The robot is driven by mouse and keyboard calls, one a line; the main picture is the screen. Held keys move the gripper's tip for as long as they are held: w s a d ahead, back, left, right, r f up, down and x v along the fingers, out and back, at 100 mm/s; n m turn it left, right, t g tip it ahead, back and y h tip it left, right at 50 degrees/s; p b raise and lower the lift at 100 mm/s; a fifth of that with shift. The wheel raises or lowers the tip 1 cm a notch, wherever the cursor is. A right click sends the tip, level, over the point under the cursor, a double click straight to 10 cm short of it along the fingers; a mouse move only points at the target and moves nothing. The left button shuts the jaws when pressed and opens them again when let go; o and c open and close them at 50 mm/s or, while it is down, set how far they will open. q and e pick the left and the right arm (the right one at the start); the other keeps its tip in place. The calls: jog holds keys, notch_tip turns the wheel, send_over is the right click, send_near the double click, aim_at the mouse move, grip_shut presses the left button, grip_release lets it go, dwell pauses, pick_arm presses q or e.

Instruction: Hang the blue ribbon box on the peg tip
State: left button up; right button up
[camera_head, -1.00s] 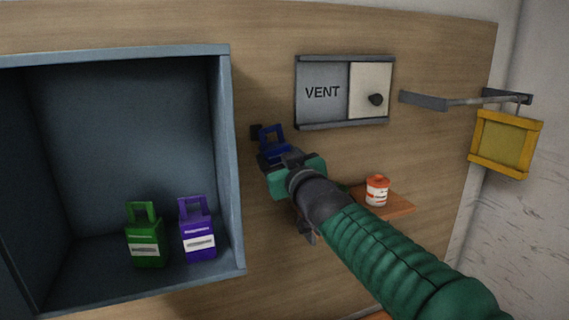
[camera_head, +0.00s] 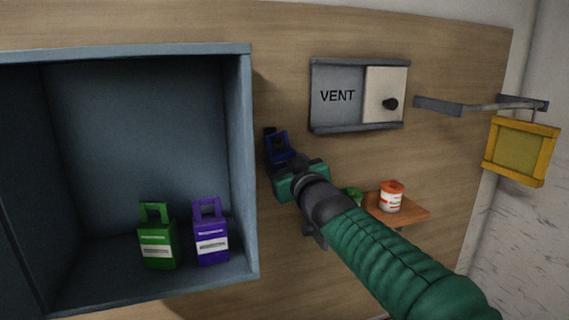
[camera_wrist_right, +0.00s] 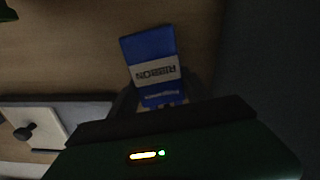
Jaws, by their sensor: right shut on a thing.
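The blue ribbon box (camera_head: 280,150) is small, with a loop handle on top, and stands close to the wooden board just right of the cabinet. My right gripper (camera_head: 291,166) is shut on it and hides its lower part. In the right wrist view the box's blue face (camera_wrist_right: 150,70) shows a pale RIBBON label, upside down, beyond the fingers. A dark peg-like piece (camera_head: 269,132) shows on the board at the upper left of the handle. I cannot tell whether the handle is around it. My left gripper is not in view.
A blue-grey cabinet (camera_head: 248,180) on the left holds a green box (camera_head: 157,238) and a purple box (camera_head: 210,235). A VENT panel (camera_head: 338,95) is above right. A shelf (camera_head: 410,216) holds a white-and-orange jar (camera_head: 391,197). A yellow frame (camera_head: 520,152) hangs from a bracket.

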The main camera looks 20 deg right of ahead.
jog(key=o, duration=1.7)
jog(key=shift+w+a+f, duration=0.15)
jog(key=shift+d, duration=0.25)
